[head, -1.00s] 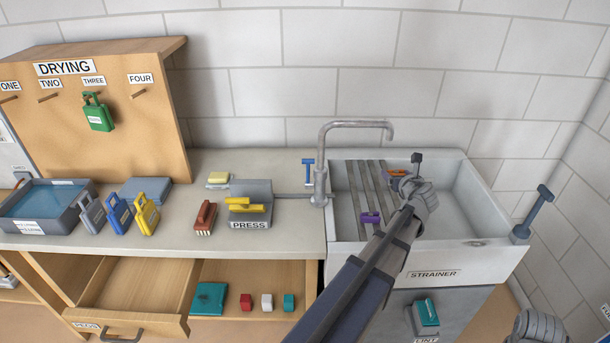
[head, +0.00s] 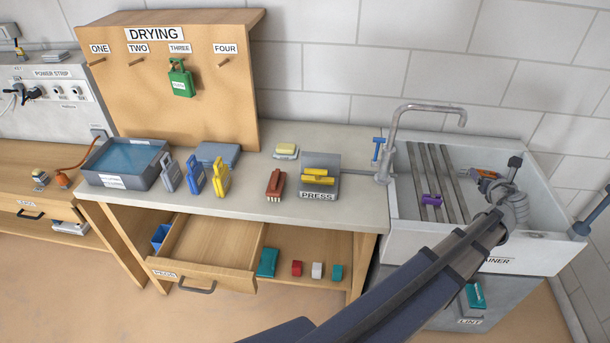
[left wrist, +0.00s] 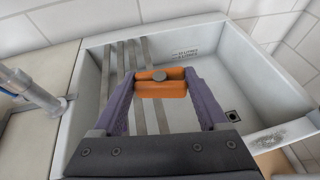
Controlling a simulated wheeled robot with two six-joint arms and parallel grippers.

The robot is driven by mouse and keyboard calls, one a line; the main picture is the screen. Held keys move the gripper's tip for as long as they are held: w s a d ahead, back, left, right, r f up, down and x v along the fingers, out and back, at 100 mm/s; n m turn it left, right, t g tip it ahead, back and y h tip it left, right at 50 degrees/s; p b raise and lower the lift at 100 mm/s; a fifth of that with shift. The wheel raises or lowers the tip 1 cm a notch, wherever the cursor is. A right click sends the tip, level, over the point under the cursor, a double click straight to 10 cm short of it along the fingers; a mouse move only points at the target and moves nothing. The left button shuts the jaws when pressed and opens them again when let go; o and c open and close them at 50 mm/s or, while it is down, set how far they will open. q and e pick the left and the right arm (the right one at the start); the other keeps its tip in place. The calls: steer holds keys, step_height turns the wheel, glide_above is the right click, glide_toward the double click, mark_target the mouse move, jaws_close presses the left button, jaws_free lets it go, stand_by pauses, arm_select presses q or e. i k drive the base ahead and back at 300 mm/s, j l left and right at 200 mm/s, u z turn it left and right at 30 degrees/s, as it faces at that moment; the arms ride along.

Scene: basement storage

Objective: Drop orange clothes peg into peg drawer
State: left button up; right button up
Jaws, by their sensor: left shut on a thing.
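The orange clothes peg (head: 486,174) is between the fingers of my left gripper (head: 488,182), over the sink basin. In the left wrist view the orange peg (left wrist: 161,84) lies crosswise between the purple fingertips of the left gripper (left wrist: 160,92), with a round grey piece at its middle. The peg drawer (head: 212,242), labelled PEGS, is pulled open under the counter at the left. Its visible floor is bare wood. My right gripper is out of view.
A purple peg (head: 432,200) sits on the strainer bars. A shelf (head: 330,247) with small blocks lies right of the drawer.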

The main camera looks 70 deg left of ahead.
mark_target(211, 253)
steer(key=k+j+z, duration=0.1)
steer(key=k+z, duration=0.65)
steer(key=k+u, duration=0.35)
steer(key=k, duration=0.15)
steer(key=k+j+u, duration=0.35)
steer(key=k, duration=0.15)
steer(key=k+j+u, duration=0.2)
steer(key=k+u, duration=0.2)
steer(key=k, duration=0.1)
